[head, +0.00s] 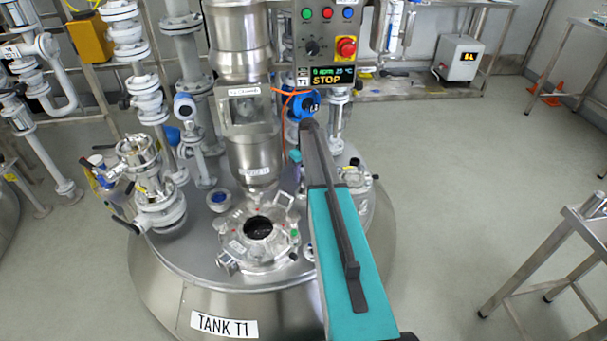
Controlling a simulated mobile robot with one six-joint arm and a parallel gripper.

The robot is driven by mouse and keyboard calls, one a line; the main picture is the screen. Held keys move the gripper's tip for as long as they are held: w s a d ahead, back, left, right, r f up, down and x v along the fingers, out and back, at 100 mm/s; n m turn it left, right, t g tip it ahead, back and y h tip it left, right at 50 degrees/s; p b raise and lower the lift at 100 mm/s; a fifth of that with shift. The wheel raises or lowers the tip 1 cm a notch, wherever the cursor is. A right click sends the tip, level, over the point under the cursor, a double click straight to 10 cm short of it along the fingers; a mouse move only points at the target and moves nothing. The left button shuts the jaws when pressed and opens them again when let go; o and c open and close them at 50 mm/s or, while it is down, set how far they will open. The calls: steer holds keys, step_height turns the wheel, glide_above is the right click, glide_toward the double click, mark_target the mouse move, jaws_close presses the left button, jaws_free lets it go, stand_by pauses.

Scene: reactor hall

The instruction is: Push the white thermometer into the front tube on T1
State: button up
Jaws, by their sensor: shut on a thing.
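Tank T1 (170,262) is a large steel vessel with its label on the front. My arm reaches from the bottom right across the tank lid and ends near the back of it. My gripper (296,157) is mostly hidden behind my arm, with only a small teal part showing at its left side. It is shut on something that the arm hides. I cannot make out the white thermometer. A small pale fitting (309,251) on the lid shows partly beside the arm; I cannot tell whether it is the front tube.
An open round port (258,228) with clamps lies on the lid under a steel column (253,155). White valves (155,190) stand at left. A control box (328,45) reading STOP is above. A steel table (580,225) stands at right, with clear floor between.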

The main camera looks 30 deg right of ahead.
steer(key=shift+f, duration=0.4)
steer(key=o, duration=1.2)
steer(key=shift+o, duration=0.2)
steer(key=shift+r+p, duration=1.7)
steer(key=shift+r, duration=1.8)
